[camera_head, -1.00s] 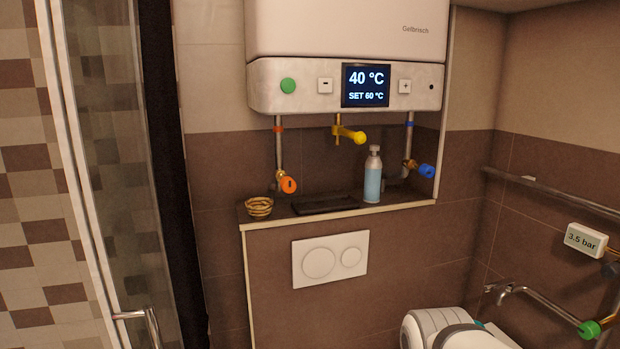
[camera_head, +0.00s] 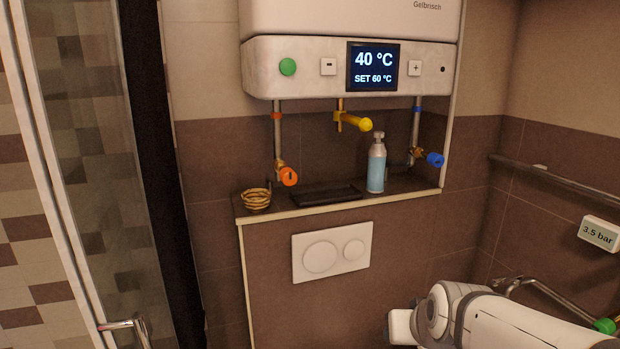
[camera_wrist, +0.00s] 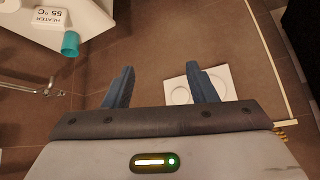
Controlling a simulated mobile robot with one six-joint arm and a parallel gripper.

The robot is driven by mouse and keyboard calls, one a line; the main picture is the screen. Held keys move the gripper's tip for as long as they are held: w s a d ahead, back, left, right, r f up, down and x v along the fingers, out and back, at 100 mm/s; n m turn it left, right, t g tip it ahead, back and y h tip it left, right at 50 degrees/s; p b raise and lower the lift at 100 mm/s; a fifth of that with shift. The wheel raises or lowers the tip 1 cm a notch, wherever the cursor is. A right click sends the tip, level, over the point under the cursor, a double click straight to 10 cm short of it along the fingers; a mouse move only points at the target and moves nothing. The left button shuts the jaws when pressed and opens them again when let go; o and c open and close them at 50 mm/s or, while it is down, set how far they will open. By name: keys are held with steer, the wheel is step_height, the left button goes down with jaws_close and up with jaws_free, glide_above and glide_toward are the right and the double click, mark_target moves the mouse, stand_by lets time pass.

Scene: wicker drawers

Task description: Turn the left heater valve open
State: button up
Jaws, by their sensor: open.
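The left heater valve has an orange knob (camera_head: 288,176) at the lower end of the left pipe under the heater (camera_head: 300,78). It sits just above the shelf, behind the striped bowl. My arm shows at the lower right of the head view, well below and to the right of the valve. In the wrist view my gripper (camera_wrist: 160,86) has its two blue-grey fingers apart with nothing between them. The wall flush plate (camera_wrist: 222,84) shows beyond the right finger. The orange knob does not show in the wrist view.
A striped bowl (camera_head: 256,200), a dark tray (camera_head: 326,193) and a blue bottle (camera_head: 376,170) stand on the shelf (camera_head: 285,213). A yellow valve (camera_head: 354,122) and a blue valve (camera_head: 434,159) are also under the heater. A glass door (camera_head: 95,170) stands at left.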

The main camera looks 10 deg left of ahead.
steer(key=w+a+r+t+y, duration=0.1)
steer(key=w+a+r+t, duration=0.3)
steer(key=w+a, duration=0.3)
steer(key=t+y+p, duration=0.1)
steer(key=t+y, duration=0.4)
steer(key=t, duration=0.5)
glide_toward(289, 182)
steer(key=x, duration=0.4)
steer(key=p+x, duration=0.2)
steer(key=x, duration=0.5)
